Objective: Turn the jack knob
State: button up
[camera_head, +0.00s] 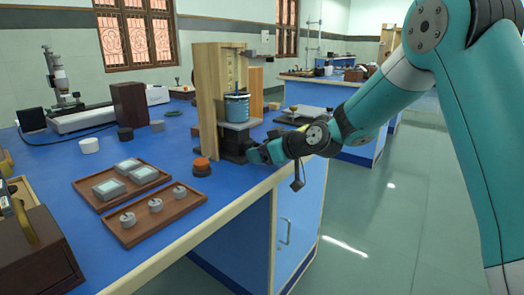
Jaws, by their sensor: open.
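A dark jack (228,148) stands on the blue bench under a light platform (238,125) that carries a blue beaker-like vessel (237,107). My gripper (254,155) is open at the right side of the jack, low near the bench's front edge. The jack knob cannot be made out; my gripper covers that side of the jack. I cannot tell whether the jaws are around the knob or touching it.
A wooden upright board (208,100) stands left of the jack. An orange-topped dark round piece (201,166) lies in front. Wooden trays (170,222) with grey pieces are at left. The floor (370,215) at right is clear.

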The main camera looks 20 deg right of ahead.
jog(key=c, duration=0.9)
jog(key=shift+d+r+m+g+y+p, duration=0.1)
jog(key=shift+m+g+y+p, duration=0.2)
jog(key=shift+m+y+p, duration=0.4)
jog(key=shift+m+g+y, duration=0.3)
jog(key=shift+m, duration=0.6)
jog(key=o, duration=0.9)
jog(key=v, duration=1.7)
jog(key=shift+s+p, duration=0.15)
jog(key=shift+p, duration=0.3)
